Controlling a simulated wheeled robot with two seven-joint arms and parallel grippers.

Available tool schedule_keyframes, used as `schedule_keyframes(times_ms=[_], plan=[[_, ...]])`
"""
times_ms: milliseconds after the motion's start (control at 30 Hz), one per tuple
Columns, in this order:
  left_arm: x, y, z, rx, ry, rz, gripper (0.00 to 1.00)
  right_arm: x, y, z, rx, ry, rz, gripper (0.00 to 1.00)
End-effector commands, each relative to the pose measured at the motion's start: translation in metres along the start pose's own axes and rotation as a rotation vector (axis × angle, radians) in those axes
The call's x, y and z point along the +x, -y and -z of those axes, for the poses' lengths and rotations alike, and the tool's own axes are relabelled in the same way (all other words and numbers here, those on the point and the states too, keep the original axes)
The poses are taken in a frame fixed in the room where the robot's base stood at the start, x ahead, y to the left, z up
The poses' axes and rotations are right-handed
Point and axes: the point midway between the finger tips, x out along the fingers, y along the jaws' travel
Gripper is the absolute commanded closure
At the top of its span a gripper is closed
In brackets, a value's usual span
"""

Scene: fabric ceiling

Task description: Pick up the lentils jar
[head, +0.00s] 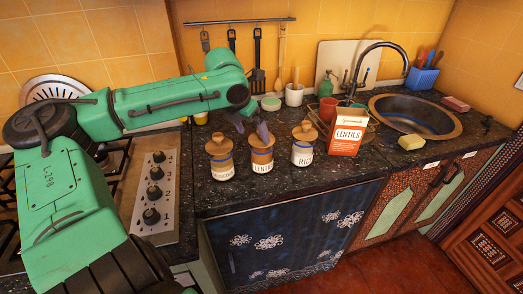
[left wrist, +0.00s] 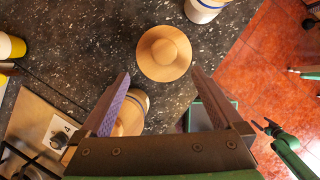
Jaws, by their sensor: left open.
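The lentils jar (head: 261,160), with a brown band, white label and round wooden lid, stands upright on the dark counter between two similar jars. In the left wrist view its lid (left wrist: 164,53) shows from above, just beyond the fingertips. My left gripper (head: 252,130) is open and empty, above and close to the lid; one finger partly covers the lid in the head view. In the left wrist view its two fingers (left wrist: 160,75) are spread wide. My right gripper (left wrist: 266,127) shows small at the right of that view, its prongs apparently apart; it is out of the head view.
The left jar (head: 220,160) and rice jar (head: 303,150) stand close on either side. A red-and-white lentils box (head: 347,133) is right of them. A stove panel (head: 155,195) is at left, a sink (head: 415,113) at right. The counter in front is clear.

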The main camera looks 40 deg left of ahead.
Motion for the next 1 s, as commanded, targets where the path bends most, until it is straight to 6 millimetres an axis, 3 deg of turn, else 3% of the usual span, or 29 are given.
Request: schedule_keyframes(times_ms=[100,267,633,900,1000], plan=[[0.033,-0.001,0.003,0.001,-0.01,-0.005,0.0,-0.003,-0.008,-0.02,-0.003,0.031,-0.011,0.0],[0.065,-0.001,0.002,-0.001,-0.007,-0.004,0.0,-0.003,-0.016,-0.042,-0.002,0.066,-0.022,0.0],[0.12,0.0,0.008,-0.001,-0.005,-0.003,0.0,-0.002,-0.006,-0.015,0.003,0.021,-0.009,0.0],[0.125,0.001,0.007,-0.002,0.0,0.0,0.0,-0.002,-0.004,-0.019,0.002,0.028,-0.005,0.0],[0.125,0.001,0.007,-0.002,-0.001,0.0,0.38,-0.002,-0.004,-0.02,0.001,0.03,-0.006,0.0]])
